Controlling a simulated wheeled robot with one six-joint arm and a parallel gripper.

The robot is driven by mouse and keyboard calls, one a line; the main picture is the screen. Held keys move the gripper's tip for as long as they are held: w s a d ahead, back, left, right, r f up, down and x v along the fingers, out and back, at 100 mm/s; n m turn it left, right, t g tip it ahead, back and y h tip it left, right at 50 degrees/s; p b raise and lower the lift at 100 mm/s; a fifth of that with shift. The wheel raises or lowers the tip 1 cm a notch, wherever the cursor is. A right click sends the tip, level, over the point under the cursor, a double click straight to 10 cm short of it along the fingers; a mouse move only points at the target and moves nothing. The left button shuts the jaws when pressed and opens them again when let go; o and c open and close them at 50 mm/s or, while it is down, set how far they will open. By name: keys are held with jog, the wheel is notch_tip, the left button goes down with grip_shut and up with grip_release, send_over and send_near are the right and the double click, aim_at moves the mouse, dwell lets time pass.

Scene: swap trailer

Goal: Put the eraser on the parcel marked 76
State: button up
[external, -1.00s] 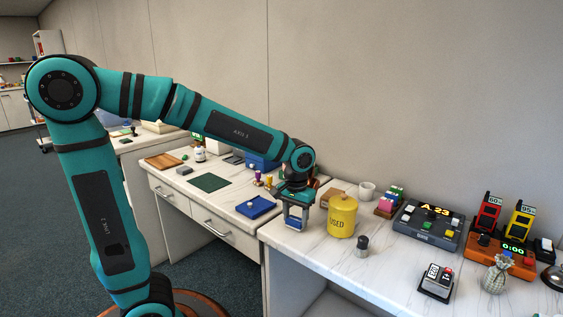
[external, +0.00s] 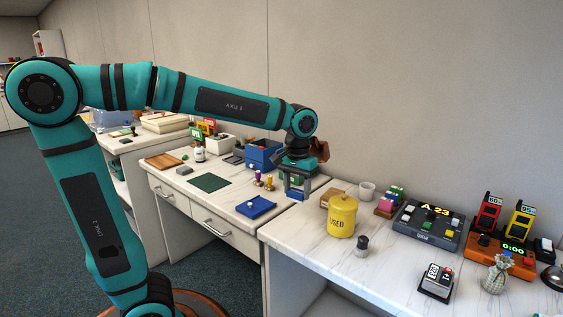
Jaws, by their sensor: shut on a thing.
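My gripper (external: 296,194) points down near the seam between the two counters, above the surface. It is shut on a small white and blue thing that looks like the eraser (external: 296,195), mostly hidden between the fingers. A brown box (external: 328,197), which may be a parcel, sits partly behind the yellow tin, to the right of my gripper. Another brown thing (external: 320,149) shows behind my wrist, partly hidden. I can read no 76 on either.
The yellow tin marked USED (external: 342,217) stands close to the right of my gripper. A blue tray (external: 256,207) lies to the left, with a blue box (external: 262,154) behind.

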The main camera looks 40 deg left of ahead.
jog(key=m, duration=0.1)
send_near(333, 194)
jog(key=shift+w+f, duration=0.1)
jog(key=shift+f, duration=2.7)
jog(key=shift+f, duration=0.1)
jog(key=o, duration=1)
jog(key=shift+c, duration=0.2)
notch_tip(333, 194, up, 12)
